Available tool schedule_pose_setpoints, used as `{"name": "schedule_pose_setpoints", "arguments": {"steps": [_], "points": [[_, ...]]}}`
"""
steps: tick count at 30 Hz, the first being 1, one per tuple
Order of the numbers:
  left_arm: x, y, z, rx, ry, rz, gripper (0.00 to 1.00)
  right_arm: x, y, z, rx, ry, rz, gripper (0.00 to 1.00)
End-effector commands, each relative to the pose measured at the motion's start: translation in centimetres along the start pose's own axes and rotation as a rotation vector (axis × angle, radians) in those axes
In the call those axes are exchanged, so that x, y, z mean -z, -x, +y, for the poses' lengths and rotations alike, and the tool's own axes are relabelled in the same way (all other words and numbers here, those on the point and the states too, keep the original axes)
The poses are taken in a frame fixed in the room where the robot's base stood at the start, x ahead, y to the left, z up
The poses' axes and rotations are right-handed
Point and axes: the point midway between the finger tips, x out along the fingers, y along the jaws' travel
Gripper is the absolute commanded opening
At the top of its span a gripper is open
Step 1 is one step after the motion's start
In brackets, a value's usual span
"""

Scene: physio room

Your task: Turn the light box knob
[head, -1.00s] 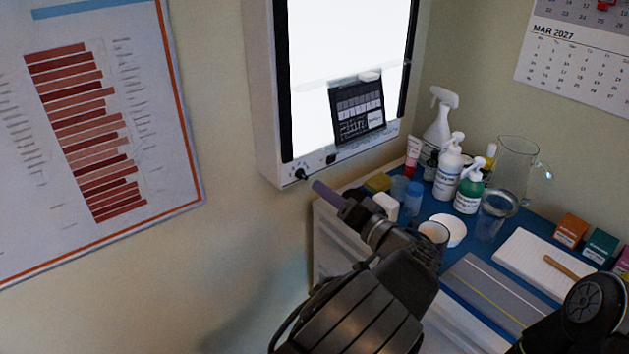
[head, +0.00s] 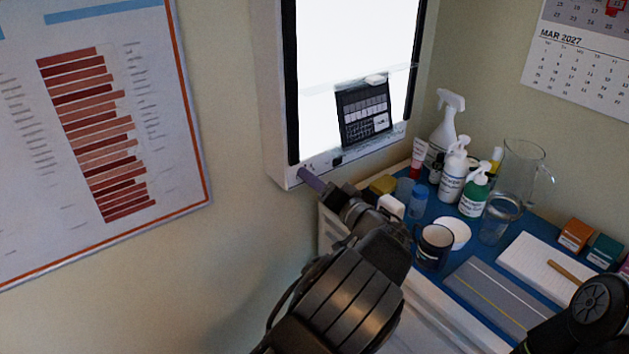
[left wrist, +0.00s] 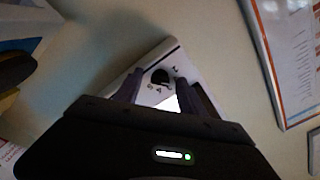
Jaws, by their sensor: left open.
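The light box (head: 273,100) hangs on the wall, its screen lit, with a dark film clipped low on it. Its black knob (left wrist: 160,77) shows in the left wrist view on the white lower frame, between my two fingers. In the head view my fingers hide the knob. My left gripper (head: 308,177) is at the lower left corner of the light box; it also shows in the left wrist view (left wrist: 157,90). It is open, one finger on each side of the knob. I cannot tell whether the fingers touch it. My right gripper is not in view.
Below the light box is a blue-topped counter (head: 455,265) with bottles, a dark mug (head: 433,247), a glass jug (head: 522,175), a notepad (head: 540,268) and small boxes. A chart (head: 100,140) hangs on the left wall. The wall between chart and light box is bare.

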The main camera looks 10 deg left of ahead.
Motion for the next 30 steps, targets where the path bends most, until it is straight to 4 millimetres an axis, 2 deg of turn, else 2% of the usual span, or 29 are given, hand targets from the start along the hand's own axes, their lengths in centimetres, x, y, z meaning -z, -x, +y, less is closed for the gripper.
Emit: {"name": "schedule_pose_setpoints", "arguments": {"steps": [2, 19, 30], "points": [[0.0, 0.02, 0.0, 0.0, 0.0, 0.0, 0.47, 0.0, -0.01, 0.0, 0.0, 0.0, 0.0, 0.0], [0.01, 0.06, 0.01, 0.0, 0.0, 0.0, 0.01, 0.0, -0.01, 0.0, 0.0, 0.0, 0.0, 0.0], [0.0, 0.07, 0.03, -0.001, -0.004, 0.0, 0.0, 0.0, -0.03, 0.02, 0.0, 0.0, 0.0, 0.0]]}}
